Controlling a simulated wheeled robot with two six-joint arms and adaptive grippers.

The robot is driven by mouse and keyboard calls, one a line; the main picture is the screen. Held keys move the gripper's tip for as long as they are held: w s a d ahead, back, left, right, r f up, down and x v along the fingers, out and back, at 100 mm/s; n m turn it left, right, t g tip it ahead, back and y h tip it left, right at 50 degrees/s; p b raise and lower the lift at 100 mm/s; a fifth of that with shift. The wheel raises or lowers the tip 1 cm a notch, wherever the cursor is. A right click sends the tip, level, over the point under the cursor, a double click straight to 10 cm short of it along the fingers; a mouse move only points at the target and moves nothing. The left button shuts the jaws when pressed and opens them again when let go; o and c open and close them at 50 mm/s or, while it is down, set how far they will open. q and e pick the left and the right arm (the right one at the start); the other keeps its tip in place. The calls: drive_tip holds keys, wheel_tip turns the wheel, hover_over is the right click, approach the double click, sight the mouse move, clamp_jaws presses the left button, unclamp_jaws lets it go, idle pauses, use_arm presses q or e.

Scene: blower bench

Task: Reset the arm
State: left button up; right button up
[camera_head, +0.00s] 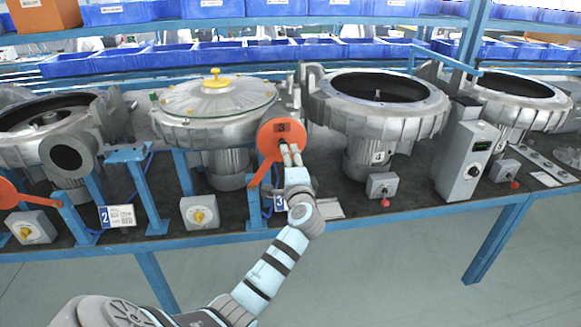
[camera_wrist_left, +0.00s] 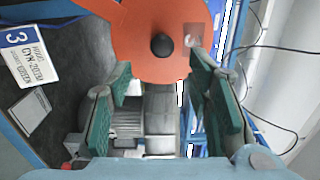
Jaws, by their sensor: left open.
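My left arm reaches up from the bottom of the head view. Its gripper (camera_head: 290,153) is at the lower part of the orange round cover (camera_head: 281,138) marked 3, on the blower with the glass-like lid. In the left wrist view the two green-padded fingers (camera_wrist_left: 158,100) stand wide apart, with nothing held between them. The orange cover (camera_wrist_left: 150,35) with a dark central knob is just beyond the fingertips; I cannot tell whether they touch it. My right gripper is in neither view.
Blowers stand along the blue-framed bench (camera_head: 350,224). A grey control box (camera_head: 465,160) stands at the right, and a switch box with a yellow knob (camera_head: 200,215) at the front. A white label card marked 3 (camera_wrist_left: 28,62) lies left of the fingers. Blue bins (camera_head: 215,10) line the shelves behind.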

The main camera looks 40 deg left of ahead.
use_arm(q)
drive_tip(key=v, duration=0.4)
drive_tip(key=shift+s+d, duration=0.1)
